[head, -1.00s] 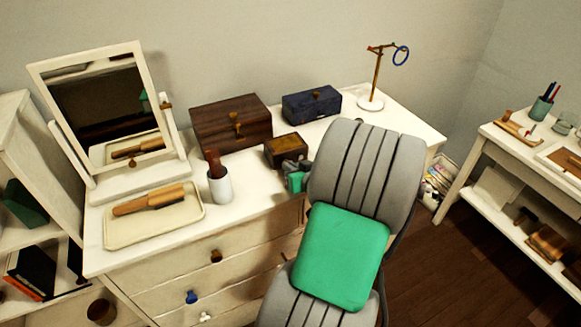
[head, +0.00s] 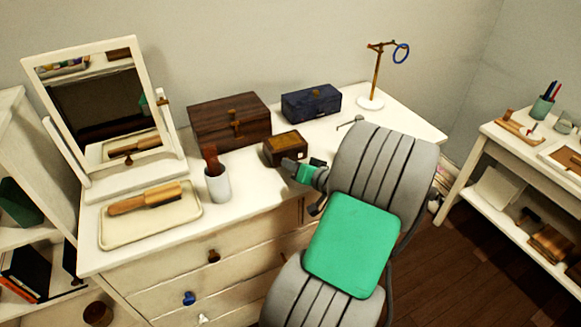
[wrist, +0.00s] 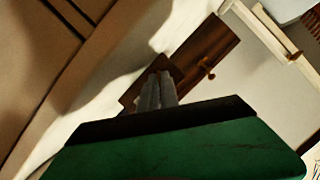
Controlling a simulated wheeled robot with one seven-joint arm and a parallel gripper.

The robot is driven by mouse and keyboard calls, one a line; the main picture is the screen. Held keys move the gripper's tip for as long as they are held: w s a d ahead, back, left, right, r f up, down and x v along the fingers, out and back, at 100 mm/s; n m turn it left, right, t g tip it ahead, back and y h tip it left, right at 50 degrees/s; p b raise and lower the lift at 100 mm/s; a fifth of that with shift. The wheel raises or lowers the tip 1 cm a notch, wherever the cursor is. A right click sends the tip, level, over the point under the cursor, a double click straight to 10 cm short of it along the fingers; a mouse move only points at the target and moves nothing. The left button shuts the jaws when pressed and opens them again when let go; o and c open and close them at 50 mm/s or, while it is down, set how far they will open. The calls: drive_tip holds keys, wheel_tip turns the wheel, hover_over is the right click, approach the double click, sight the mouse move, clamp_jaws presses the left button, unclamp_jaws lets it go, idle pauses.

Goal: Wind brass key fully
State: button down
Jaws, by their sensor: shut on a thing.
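A small brown wooden box (head: 285,148) with a yellowish top panel sits on the white dresser top, in front of the larger boxes. My gripper (head: 290,164) is at the front right side of this box, with its grey fingers close together against it. In the wrist view the fingers (wrist: 156,92) are shut and reach to a dark brown surface. The brass key itself does not show; the fingers hide the spot they are shut on.
A dark wooden chest (head: 230,121) and a navy box (head: 311,103) stand behind. A white cup with a brush handle (head: 218,184) stands close on the left. A tray (head: 188,225), tilting mirror (head: 97,100) and ring stand (head: 375,85) are farther off.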

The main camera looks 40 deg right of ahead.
drive_tip(key=shift+m, duration=0.4)
drive_tip(key=c, duration=1.6)
unclamp_jaws()
drive_tip(key=shift+s, duration=0.1)
drive_tip(key=v, duration=0.7)
drive_tip(key=shift+s+d+b, duration=0.1)
drive_tip(key=shift+s+b, duration=0.25)
